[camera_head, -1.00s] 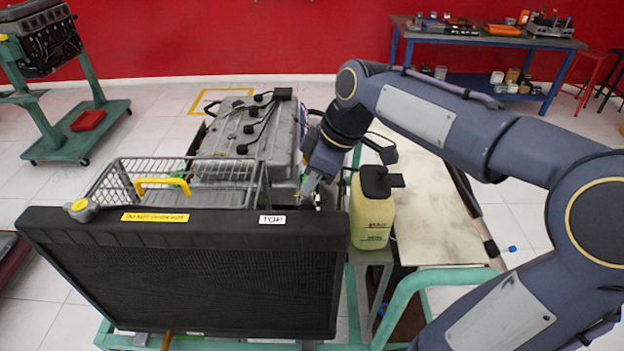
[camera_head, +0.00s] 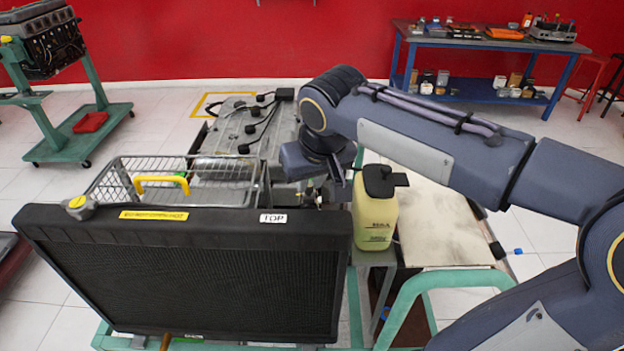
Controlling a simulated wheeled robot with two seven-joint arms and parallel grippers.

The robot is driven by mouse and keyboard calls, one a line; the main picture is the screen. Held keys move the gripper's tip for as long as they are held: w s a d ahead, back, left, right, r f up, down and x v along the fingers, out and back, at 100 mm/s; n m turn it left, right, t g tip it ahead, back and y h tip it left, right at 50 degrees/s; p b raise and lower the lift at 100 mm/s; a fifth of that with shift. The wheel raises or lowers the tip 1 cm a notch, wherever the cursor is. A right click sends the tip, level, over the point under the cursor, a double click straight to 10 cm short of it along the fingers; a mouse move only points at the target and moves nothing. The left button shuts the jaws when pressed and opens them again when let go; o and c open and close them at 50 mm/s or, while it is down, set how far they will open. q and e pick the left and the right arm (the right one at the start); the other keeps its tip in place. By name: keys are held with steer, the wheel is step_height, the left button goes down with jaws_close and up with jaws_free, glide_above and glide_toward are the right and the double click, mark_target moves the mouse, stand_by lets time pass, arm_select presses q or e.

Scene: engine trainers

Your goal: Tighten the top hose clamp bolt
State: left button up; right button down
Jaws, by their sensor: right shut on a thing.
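My right gripper (camera_head: 314,195) reaches down behind the top right corner of the black radiator (camera_head: 180,275), beside the engine (camera_head: 240,130). Its fingers are small and partly hidden by my wrist and the radiator's top edge. It is shut at the spot where the top hose meets the radiator. The hose clamp and its bolt are too small and covered to make out clearly, but the jaws appear to be on the bolt. My left gripper is not in view.
A yellowish fluid bottle (camera_head: 375,215) with a black cap stands close to the right of my gripper. A wire basket (camera_head: 120,180) with a yellow handle sits behind the radiator. A pale board (camera_head: 440,230) lies to the right. A blue workbench (camera_head: 480,90) stands at the back.

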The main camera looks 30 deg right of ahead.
steer(key=m, duration=0.2)
steer(key=m+h, duration=0.1)
steer(key=m+g+h, duration=0.1)
steer(key=m, duration=0.1)
steer(key=shift+w+a+m+b, duration=0.15)
steer(key=shift+a+m+b, duration=0.15)
steer(key=shift+b, duration=0.05)
steer(key=m, duration=0.2)
steer(key=m+g+h, duration=0.1)
steer(key=m, duration=0.2)
steer(key=shift+w+a+g, duration=0.15)
steer(key=shift+g, duration=0.15)
steer(key=m, duration=0.2)
steer(key=m+g, duration=0.1)
steer(key=m, duration=0.1)
steer(key=m+g, duration=0.1)
steer(key=shift+w+r+m+h+p, duration=0.1)
steer(key=shift+w+m+h+p, duration=0.2)
steer(key=shift+m+h, duration=0.1)
steer(key=m+g, duration=0.1)
steer(key=m, duration=0.2)
steer(key=m+g+p, duration=0.1)
steer(key=m, duration=0.1)
steer(key=shift+w+m+y, duration=0.15)
steer(key=shift+m+y, duration=0.15)
steer(key=shift+m, duration=0.1)
steer(key=c, duration=1.3)
jaws_free()
steer(key=shift+c, duration=0.2)
